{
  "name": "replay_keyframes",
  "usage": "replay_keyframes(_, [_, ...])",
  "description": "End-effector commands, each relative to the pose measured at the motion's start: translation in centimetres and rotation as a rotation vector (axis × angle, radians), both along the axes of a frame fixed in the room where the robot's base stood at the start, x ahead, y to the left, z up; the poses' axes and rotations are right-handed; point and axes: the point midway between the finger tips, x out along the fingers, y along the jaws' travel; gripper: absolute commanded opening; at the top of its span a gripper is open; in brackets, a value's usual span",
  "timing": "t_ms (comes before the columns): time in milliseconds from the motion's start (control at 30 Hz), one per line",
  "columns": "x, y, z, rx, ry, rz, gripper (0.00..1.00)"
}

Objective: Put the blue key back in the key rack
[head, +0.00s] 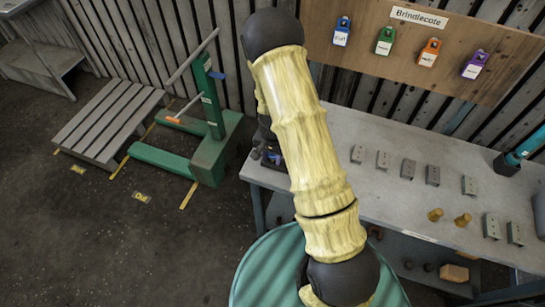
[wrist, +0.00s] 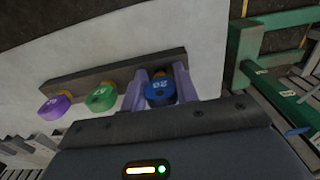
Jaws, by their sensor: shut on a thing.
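The blue key (wrist: 160,93) has a round blue head with pale markings and sits between the two fingers of my gripper (wrist: 160,88), which is shut on it. The key rack (wrist: 115,77) is a dark bar on the pale bench top, with a green key (wrist: 102,97) and a purple key (wrist: 54,107) along it to the left. The blue key is at the rack's right end; I cannot tell whether it is seated in the rack. In the head view my arm hides the rack, and my gripper (head: 268,155) shows only partly at the bench's left end.
The bench (head: 385,135) holds several small metal blocks (head: 408,168) and brass pieces (head: 462,220) to the right. A wooden board (head: 470,45) with coloured padlocks hangs behind. A green stand (head: 208,150) is left of the bench, with open floor in front.

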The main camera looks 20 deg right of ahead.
Motion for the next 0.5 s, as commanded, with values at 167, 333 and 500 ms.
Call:
replay_keyframes(167, [-0.89,0.01,-1.49,0.000,0.025,-0.001,0.08])
replay_keyframes(333, [-0.89,0.04,-1.70,0.000,0.025,-0.002,0.08])
replay_keyframes(500, [-0.89,0.07,-1.81,0.000,0.024,-0.001,0.08])
